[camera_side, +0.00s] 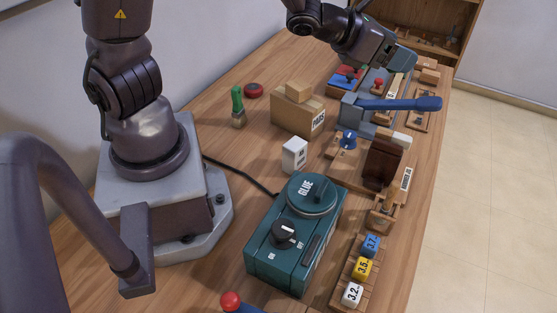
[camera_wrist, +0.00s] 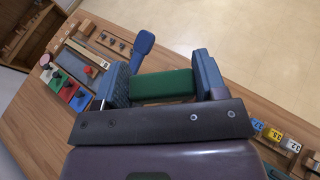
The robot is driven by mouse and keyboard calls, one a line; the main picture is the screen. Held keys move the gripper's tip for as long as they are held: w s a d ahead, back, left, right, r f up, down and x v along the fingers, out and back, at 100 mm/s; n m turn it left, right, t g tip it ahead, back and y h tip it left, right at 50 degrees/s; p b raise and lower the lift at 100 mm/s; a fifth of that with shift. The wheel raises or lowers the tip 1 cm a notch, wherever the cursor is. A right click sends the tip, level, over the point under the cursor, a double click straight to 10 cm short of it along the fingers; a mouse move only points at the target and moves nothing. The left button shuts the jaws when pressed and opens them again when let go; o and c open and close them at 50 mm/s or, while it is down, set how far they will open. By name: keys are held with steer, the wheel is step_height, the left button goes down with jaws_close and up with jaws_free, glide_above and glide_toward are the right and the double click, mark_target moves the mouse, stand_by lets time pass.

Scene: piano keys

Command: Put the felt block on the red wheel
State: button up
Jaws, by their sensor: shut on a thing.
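My gripper (camera_wrist: 163,84) is shut on a green block (camera_wrist: 166,86), which looks like the felt block. The block spans the gap between the two blue-grey fingers in the wrist view. In the side view my gripper (camera_side: 398,58) is at the upper right, above the far part of the bench, and the block cannot be made out there. A small dark red round disc (camera_side: 253,90), which may be the red wheel, lies on the bench behind a green-handled brush, apart from my gripper. I cannot pick out the disc in the wrist view.
A blue lever (camera_side: 405,104) sticks out near my gripper. A cardboard box (camera_side: 297,112) stands between the disc and the lever. A teal glue machine (camera_side: 297,230), a brown block (camera_side: 381,162) and numbered cubes (camera_side: 362,268) stand nearer. A green-handled brush (camera_side: 238,107) stands beside the disc.

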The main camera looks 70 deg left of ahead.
steer(key=s+a+f+n+g+y, duration=0.1)
steer(key=s+a+f+n+y, duration=0.1)
steer(key=f+n+y, duration=0.3)
steer(key=s+a+f+n+y, duration=0.2)
steer(key=a+f+y, duration=0.1)
steer(key=f, duration=0.5)
steer(key=s+a+f+n+g+y, duration=0.1)
steer(key=s+a, duration=0.1)
steer(key=s+a+f+n+g+y, duration=0.1)
steer(key=s+a+f+n, duration=0.1)
steer(key=s, duration=0.1)
steer(key=s+a+f+n+g+y, duration=0.1)
steer(key=s+a+f+g+y, duration=0.1)
steer(key=s, duration=0.1)
steer(key=shift+s+a+n, duration=0.1)
steer(key=shift+a+n, duration=0.2)
steer(key=shift+a, duration=0.05)
steer(key=n+g+y, duration=0.2)
steer(key=n+g, duration=0.1)
glide_above(263, 146)
step_height(263, 146, down, 4)
steer(key=shift+r, duration=0.1)
steer(key=shift+n, duration=0.3)
steer(key=shift+f, duration=2.55)
steer(key=shift+f, duration=0.15)
steer(key=o, duration=0.6)
